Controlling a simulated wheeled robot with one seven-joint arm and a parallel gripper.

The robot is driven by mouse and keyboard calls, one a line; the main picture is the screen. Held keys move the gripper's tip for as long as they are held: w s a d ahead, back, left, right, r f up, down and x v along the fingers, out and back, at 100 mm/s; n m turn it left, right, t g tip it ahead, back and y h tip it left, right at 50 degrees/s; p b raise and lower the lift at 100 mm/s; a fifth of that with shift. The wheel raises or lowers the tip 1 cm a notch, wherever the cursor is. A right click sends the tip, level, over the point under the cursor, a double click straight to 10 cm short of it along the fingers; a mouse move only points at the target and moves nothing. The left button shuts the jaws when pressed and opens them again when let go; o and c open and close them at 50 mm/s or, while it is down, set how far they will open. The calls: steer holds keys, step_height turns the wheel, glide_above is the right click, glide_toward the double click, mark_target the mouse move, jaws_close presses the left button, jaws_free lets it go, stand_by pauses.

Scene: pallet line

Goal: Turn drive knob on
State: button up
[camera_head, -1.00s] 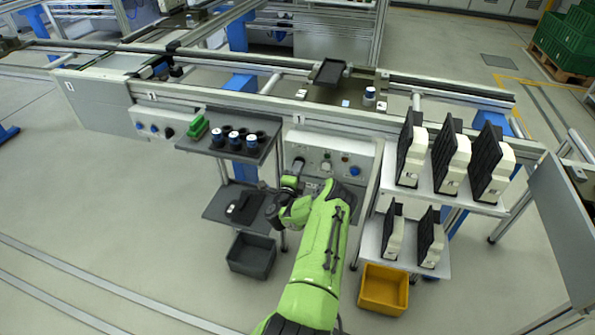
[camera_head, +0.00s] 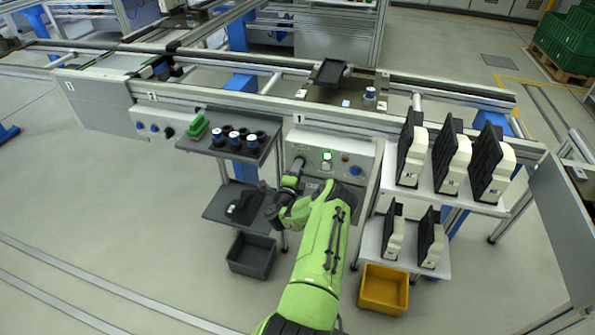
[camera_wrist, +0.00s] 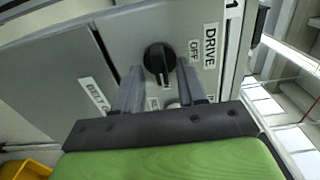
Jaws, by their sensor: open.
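The drive knob (camera_wrist: 157,60) is a black rotary knob on a grey panel in the wrist view. The DRIVE label (camera_wrist: 210,45) and OFF label (camera_wrist: 194,53) are to its right. Its grip ridge points down the picture, away from OFF and toward another label, partly hidden. My gripper (camera_wrist: 160,82) is open, with one finger on each side of the knob's lower part; I cannot tell if they touch it. In the head view my gripper (camera_head: 298,166) is at the left of the control panel (camera_head: 340,148) and hides the knob. A green lamp (camera_head: 327,156) is lit on the panel.
A shelf (camera_head: 228,150) with dark cups stands close at the left. A rack (camera_head: 430,185) with several black-and-white units stands at the right. A blue knob (camera_head: 355,170) is on the same panel. A yellow bin (camera_head: 384,290) is low at the right.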

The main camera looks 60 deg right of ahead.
steer(key=s+a+p, duration=0.2)
steer(key=a+p, duration=1.1)
steer(key=a, duration=0.2)
steer(key=shift+s+a, duration=0.25)
